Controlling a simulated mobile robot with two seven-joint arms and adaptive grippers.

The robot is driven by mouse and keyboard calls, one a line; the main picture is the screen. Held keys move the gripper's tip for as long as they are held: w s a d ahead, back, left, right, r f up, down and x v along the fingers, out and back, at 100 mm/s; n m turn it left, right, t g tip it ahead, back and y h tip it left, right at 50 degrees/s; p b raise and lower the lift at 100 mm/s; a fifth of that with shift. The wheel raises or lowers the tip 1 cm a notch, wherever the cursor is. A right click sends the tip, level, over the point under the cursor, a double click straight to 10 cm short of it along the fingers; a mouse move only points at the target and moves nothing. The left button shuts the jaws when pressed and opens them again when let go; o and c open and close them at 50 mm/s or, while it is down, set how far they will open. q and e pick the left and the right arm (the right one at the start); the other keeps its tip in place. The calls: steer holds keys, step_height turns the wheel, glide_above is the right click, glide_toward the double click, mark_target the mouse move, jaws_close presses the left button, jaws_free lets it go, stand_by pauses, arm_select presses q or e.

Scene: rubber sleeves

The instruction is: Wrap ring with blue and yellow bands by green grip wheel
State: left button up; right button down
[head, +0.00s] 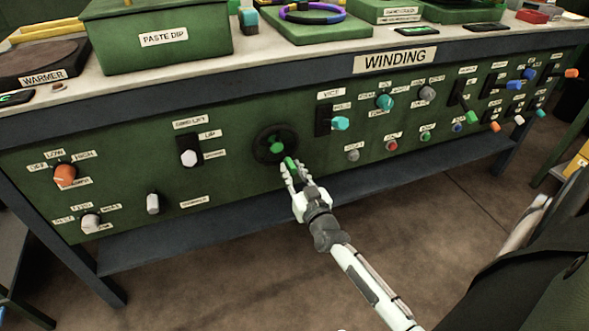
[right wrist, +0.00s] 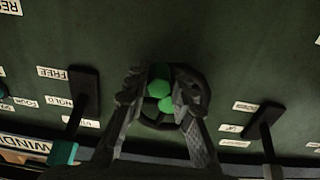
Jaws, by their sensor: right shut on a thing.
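The black hand wheel (head: 263,150) with a green hub and a green grip (head: 290,162) is on the green front panel below the WINDING label. My right gripper (head: 291,171) is at the wheel's lower right, shut on the green grip. In the right wrist view the fingers (right wrist: 162,98) stand either side of the green grip (right wrist: 166,104), in front of the wheel (right wrist: 203,88). My left gripper is out of view.
A lever with a teal knob (head: 341,123) is right of the wheel, and a white-knobbed lever (head: 188,158) is left of it. Several more knobs and levers line the panel. A PASTE DIP box (head: 160,55) stands on the bench top. The floor in front is clear.

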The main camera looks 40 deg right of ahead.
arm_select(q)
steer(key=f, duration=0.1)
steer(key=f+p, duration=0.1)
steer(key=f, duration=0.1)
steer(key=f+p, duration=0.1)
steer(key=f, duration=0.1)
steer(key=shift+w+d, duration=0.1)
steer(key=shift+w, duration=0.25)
arm_select(e)
steer(key=w+a+m, duration=0.1)
steer(key=a+m, duration=0.5)
steer(key=m, duration=0.7)
steer(key=shift+w+a+r+m, duration=0.25)
steer(key=shift+a+r+m, duration=0.05)
steer(key=shift+r, duration=0.15)
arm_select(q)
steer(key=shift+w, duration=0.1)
arm_select(e)
steer(key=c, duration=1.3)
jaws_free()
steer(key=v, duration=0.7)
steer(key=shift+s, duration=0.25)
